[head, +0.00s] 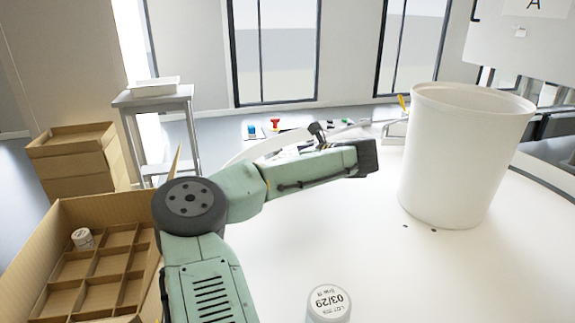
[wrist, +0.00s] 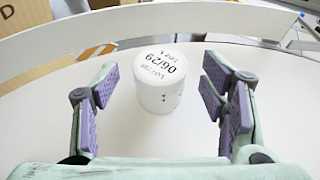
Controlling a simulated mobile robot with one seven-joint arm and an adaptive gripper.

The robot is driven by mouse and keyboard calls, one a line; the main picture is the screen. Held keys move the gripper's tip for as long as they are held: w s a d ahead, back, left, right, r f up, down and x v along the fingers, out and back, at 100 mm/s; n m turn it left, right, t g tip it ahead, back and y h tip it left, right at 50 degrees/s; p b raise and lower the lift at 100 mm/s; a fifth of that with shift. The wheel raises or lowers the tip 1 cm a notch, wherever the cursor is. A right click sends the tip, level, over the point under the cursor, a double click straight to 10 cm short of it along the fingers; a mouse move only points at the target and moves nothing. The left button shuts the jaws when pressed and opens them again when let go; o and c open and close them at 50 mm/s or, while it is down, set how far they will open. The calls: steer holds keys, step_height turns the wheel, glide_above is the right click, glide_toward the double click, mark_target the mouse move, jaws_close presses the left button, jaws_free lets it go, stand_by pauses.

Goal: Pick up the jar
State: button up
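A white jar (wrist: 158,92) with a lid printed 06/29 stands upright on the white tabletop in the wrist view. My gripper (wrist: 157,84) is open, with one purple-padded finger to the left of this jar and the other to the right. There are gaps on both sides, and neither pad touches the jar. In the head view I cannot make out this jar, and my arm covers part of the table. Another white jar (head: 329,304), its lid printed 03/29, stands at the bottom edge of the head view.
A divided cardboard box (head: 98,212) at the left holds a small white jar (head: 83,238); its other visible compartments look empty. A large white bucket (head: 455,160) stands at the right. A raised white rim (wrist: 125,25) runs behind the jar.

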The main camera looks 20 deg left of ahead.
steer(key=c, duration=1.3)
steer(key=shift+o, duration=0.2)
